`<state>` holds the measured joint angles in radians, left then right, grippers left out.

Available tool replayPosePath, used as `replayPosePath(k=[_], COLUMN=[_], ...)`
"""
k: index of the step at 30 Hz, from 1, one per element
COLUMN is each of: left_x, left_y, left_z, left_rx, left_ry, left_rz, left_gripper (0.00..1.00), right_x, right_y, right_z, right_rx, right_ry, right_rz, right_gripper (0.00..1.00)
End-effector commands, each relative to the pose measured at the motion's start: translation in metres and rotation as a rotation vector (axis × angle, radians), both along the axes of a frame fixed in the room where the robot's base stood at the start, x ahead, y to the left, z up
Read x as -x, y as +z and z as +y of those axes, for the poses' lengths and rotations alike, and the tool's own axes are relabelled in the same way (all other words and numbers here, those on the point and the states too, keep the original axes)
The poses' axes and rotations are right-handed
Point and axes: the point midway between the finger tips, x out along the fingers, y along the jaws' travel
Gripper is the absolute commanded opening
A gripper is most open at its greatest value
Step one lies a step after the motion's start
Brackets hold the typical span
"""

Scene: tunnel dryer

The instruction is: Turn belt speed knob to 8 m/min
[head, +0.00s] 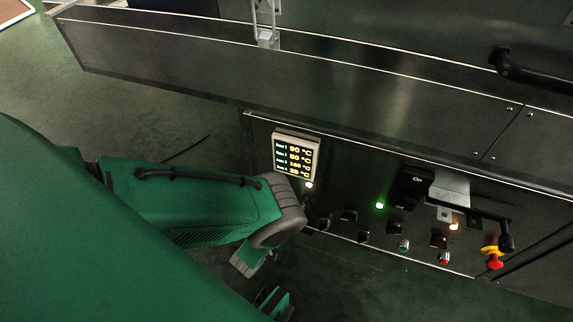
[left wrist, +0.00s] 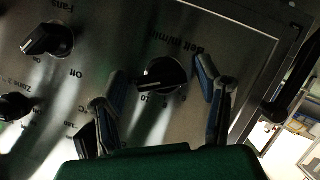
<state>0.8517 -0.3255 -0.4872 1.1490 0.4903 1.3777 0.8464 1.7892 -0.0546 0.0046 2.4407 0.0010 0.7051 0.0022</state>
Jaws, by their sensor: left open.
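In the left wrist view the belt speed knob (left wrist: 163,74) is round and black, on a grey metal panel beside an upside-down "Belt m/min" label. Its pale pointer line is toward the picture's lower left. The small scale digits are too unclear to read the setting. My left gripper (left wrist: 160,70) is open, with one finger on each side of the knob. I see no clear contact with it. My right gripper is not in view.
The wrist view shows a Fans knob (left wrist: 47,39) and a zone knob (left wrist: 15,106) nearby. In the head view are a temperature display (head: 295,157), a black On/Off switch (head: 411,187), a red-and-yellow stop button (head: 494,259) and a protruding handle (head: 532,72).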

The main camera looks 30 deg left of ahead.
Motion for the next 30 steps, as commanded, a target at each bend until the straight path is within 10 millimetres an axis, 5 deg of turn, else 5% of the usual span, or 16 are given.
replayPosePath(k=[5,10,30], left_x=[-0.0001,0.0003,0.0027], left_y=[0.0002,0.0002,-0.0020], left_z=[0.0002,0.0003,0.0028], left_rx=[0.001,0.000,0.220], left_ry=[0.000,0.000,0.005], left_rz=[0.000,0.000,-0.050], left_gripper=[0.59,0.09,0.10], right_x=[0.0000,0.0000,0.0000], right_y=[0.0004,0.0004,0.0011], right_z=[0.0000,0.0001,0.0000], right_rx=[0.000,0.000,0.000], right_ry=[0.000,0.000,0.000], right_rz=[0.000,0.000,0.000], right_gripper=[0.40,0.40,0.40])
